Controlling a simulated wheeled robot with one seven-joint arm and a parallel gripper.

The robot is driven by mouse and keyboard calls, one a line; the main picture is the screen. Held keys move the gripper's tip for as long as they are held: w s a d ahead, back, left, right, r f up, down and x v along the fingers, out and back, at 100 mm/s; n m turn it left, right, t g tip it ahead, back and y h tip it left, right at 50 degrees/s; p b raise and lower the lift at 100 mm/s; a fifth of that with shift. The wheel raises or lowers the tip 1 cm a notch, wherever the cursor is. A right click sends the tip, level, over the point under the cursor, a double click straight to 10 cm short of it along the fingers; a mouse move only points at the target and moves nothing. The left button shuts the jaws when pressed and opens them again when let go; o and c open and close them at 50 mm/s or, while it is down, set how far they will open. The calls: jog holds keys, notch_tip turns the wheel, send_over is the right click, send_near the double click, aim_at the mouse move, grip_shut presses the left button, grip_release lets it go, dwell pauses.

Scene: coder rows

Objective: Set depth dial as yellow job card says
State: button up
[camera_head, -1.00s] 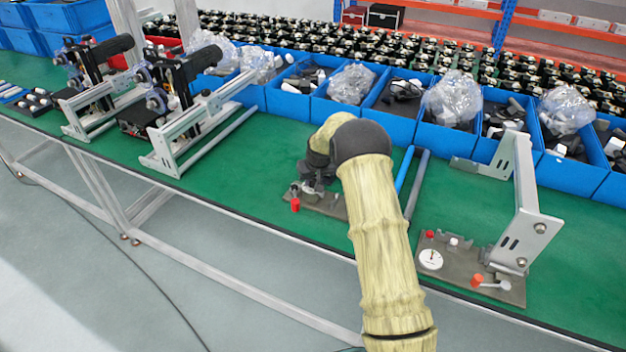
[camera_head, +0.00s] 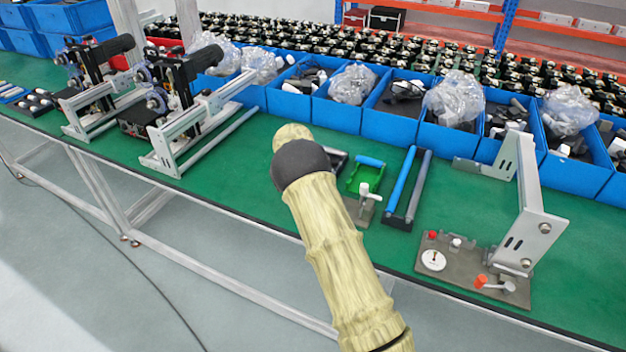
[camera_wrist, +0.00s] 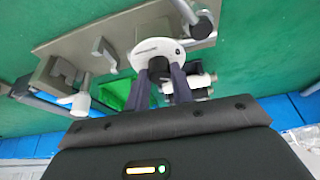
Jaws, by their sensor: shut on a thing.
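In the wrist view a white round dial (camera_wrist: 143,52) with a dark knob (camera_wrist: 158,68) sits on a grey-brown panel (camera_wrist: 75,45). My gripper (camera_wrist: 164,78) is shut on the knob, one finger on each side. Any pointer or scale reading on this dial is too small or covered to read. In the head view my arm hides my gripper and most of this panel; a white-topped lever (camera_head: 365,190) shows at its right end. I cannot make out a yellow job card in either view.
A green tray (camera_head: 353,178) and a rack with blue and grey bars (camera_head: 400,190) lie close to the right of my arm. Another panel (camera_head: 462,262) with a white gauge and an orange-red lever stands farther right below a metal bracket (camera_head: 530,215). Blue bins (camera_head: 390,122) line the back.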

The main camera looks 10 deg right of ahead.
jog(key=shift+a+m+g, duration=0.15)
jog(key=shift+m+g, duration=0.25)
jog(key=shift+m, duration=0.7)
jog(key=o, duration=1)
jog(key=shift+r+h, duration=0.1)
jog(key=shift+h, duration=0.2)
jog(key=b+v, duration=0.2)
jog(key=v, duration=1.5)
jog(key=shift+r, duration=0.1)
